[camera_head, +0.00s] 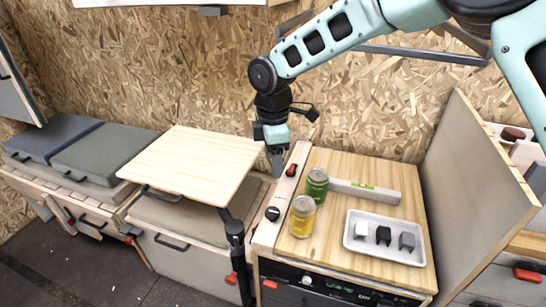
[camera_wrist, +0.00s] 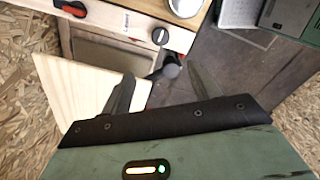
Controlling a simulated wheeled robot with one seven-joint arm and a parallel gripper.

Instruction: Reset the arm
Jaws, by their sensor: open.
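My gripper (camera_head: 277,165) hangs pointing down at the end of my teal arm, near the back wall. In the head view it is between the light wooden tabletop and the wooden counter. In the wrist view my gripper (camera_wrist: 160,92) shows its two dark fingers spread apart with nothing between them. Below them are the pale wooden tabletop's edge and the dark floor.
A green can (camera_head: 316,186), a yellow can (camera_head: 302,216), a spirit level (camera_head: 365,191) and a white tray (camera_head: 384,258) with small blocks stand on the counter (camera_head: 345,165). The light tabletop (camera_head: 190,160) is bare. An upright panel (camera_head: 470,190) bounds the counter at right.

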